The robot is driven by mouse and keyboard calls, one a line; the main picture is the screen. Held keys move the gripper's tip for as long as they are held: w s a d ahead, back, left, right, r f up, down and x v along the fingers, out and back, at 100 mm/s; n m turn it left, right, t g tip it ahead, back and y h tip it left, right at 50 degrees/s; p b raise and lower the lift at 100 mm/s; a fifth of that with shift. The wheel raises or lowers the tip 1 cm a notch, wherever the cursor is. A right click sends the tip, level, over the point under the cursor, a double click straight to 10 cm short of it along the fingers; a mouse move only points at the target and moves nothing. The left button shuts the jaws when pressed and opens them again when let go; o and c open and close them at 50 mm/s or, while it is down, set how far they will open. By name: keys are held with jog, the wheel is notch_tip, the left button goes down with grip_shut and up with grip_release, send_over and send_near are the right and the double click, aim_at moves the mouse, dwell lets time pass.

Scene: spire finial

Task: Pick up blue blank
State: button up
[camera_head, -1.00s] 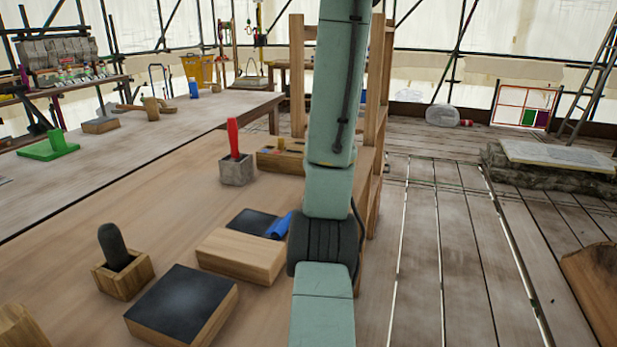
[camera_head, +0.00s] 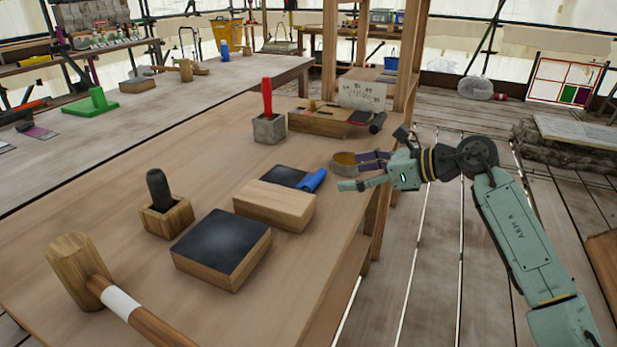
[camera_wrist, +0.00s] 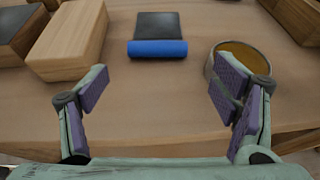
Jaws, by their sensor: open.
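The blue blank (camera_head: 313,180) is a short blue cylinder lying on its side at the near edge of a black pad (camera_head: 279,174) on the table. In the wrist view the blank (camera_wrist: 157,48) lies crosswise ahead, centred between the fingers, with the black pad (camera_wrist: 157,25) behind it. My gripper (camera_head: 362,172) is open and empty, to the right of the blank at the table's right edge. In the wrist view its two fingers (camera_wrist: 160,100) are spread wide, apart from the blank.
A wooden block (camera_head: 274,205) lies close left of the blank. A round tin (camera_head: 346,163) stands beside my gripper, close to the right finger in the wrist view (camera_wrist: 240,62). A black-topped block (camera_head: 222,248), a mallet (camera_head: 75,270) and a stone holder (camera_head: 269,128) share the table.

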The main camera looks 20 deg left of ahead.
aim_at(317, 177)
jog(key=p+x, duration=0.2)
jog(key=x, duration=0.6)
jog(key=shift+s+a+r, duration=0.1)
jog(key=shift+s, duration=0.1)
jog(key=c, duration=1.7)
jog(key=shift+r, duration=0.1)
